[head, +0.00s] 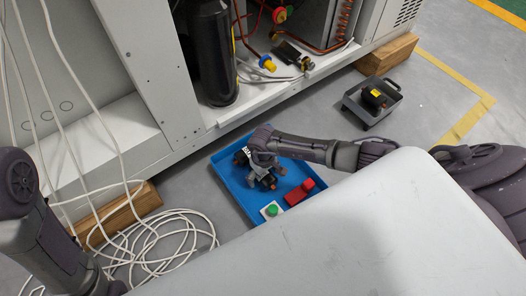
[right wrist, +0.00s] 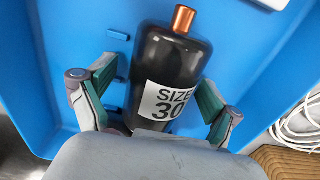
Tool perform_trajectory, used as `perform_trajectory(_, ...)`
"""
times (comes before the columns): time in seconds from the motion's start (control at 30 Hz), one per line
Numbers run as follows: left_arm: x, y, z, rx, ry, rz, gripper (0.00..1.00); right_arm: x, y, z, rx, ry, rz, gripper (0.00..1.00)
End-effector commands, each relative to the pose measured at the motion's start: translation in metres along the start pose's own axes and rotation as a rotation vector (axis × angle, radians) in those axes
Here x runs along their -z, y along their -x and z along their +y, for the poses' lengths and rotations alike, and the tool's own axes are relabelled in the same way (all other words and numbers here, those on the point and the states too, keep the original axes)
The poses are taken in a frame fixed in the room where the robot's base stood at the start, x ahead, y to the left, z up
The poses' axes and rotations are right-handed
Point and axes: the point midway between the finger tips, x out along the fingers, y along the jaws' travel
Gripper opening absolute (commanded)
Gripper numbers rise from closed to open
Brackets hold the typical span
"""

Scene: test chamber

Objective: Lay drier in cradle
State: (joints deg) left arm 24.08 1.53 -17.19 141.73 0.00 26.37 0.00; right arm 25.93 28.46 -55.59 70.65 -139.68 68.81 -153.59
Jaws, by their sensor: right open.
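The drier (right wrist: 172,66) is a black cylinder with a copper end and a white label reading "SIZE 30". It lies in the blue tray (head: 228,184). In the head view it is mostly hidden by my right gripper (head: 264,174). In the right wrist view the open fingers of my right gripper (right wrist: 158,95) stand on both sides of the drier, apart from it as far as I can see. Small blue blocks (right wrist: 118,71) on the tray floor sit beside the drier; I cannot tell if they are the cradle. My left gripper is out of view.
A red object (head: 300,192) and a green button on a white base (head: 271,210) are in the tray. The open cabinet (head: 165,75) stands behind. A grey bin (head: 360,108) is at right. White cable coils (head: 165,238) and a wooden block (head: 130,210) lie left.

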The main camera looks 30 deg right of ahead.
Motion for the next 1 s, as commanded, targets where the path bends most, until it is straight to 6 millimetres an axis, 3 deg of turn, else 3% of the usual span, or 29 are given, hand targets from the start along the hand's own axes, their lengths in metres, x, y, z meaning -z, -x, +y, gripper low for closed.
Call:
perform_trajectory(0.27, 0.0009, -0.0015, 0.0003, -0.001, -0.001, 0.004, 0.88, 0.0003, -0.0016, -0.0002, 0.000, 0.000, 0.001, 0.89)
perform_trajectory(0.8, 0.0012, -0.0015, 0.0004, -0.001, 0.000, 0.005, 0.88, 0.0011, -0.0007, -0.0005, 0.001, 0.000, 0.003, 0.00)
perform_trajectory(1.0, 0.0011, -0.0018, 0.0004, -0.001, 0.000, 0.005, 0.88, 0.0010, -0.0002, -0.0005, 0.001, 0.000, 0.003, 0.00)
